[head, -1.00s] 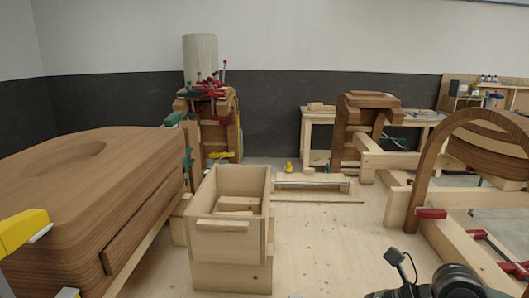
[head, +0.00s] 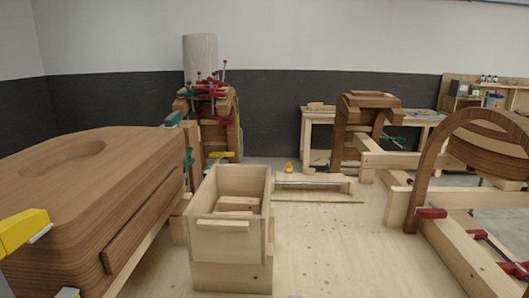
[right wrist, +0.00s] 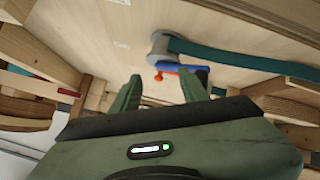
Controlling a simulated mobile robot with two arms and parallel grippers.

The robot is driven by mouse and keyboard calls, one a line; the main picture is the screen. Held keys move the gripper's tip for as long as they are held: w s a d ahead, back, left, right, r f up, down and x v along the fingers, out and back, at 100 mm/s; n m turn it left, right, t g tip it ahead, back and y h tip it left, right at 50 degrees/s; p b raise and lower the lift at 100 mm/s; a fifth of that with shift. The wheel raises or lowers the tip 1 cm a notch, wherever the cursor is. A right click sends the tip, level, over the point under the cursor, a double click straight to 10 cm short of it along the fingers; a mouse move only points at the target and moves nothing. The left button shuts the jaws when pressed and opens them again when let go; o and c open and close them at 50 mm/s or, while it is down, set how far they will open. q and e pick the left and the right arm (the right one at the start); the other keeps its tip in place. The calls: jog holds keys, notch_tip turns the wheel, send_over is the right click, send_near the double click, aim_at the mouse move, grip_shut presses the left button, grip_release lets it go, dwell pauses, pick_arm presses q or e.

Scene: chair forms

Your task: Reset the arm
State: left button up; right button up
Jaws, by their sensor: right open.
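My right gripper (right wrist: 162,95) shows in the right wrist view with two green fingers apart and nothing between them. Beyond the fingertips is a grey round piece (right wrist: 160,47) with a teal strip (right wrist: 240,56) running to the right and a small orange-red part (right wrist: 170,68). Neither of my grippers is in the head view now.
A wooden box (head: 231,238) with wood blocks stands at the front centre. A large wooden chair form (head: 85,195) fills the left. An arched form (head: 430,165) on beams stands at the right. The tabletop (head: 340,240) right of the box is clear.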

jog(key=s+a+f+m+g+y, duration=0.1)
jog(key=s+f+g, duration=0.2)
jog(key=s+f, duration=0.3)
jog(key=s+a+f+m+g, duration=0.1)
jog(key=s+f+g, duration=0.3)
jog(key=s, duration=0.5)
notch_tip(320, 180, down, 29)
jog(key=g+b, duration=0.1)
jog(key=b, duration=0.4)
jog(key=s+d+f+b, duration=0.1)
jog(key=s+f+b, duration=0.1)
jog(key=s+f, duration=0.7)
jog(key=s+d+f+g+b, duration=0.1)
jog(key=s+f+b, duration=0.2)
jog(key=s+f, duration=0.6)
notch_tip(320, 180, down, 4)
jog(key=shift+d+f, duration=0.1)
jog(key=shift+d, duration=0.25)
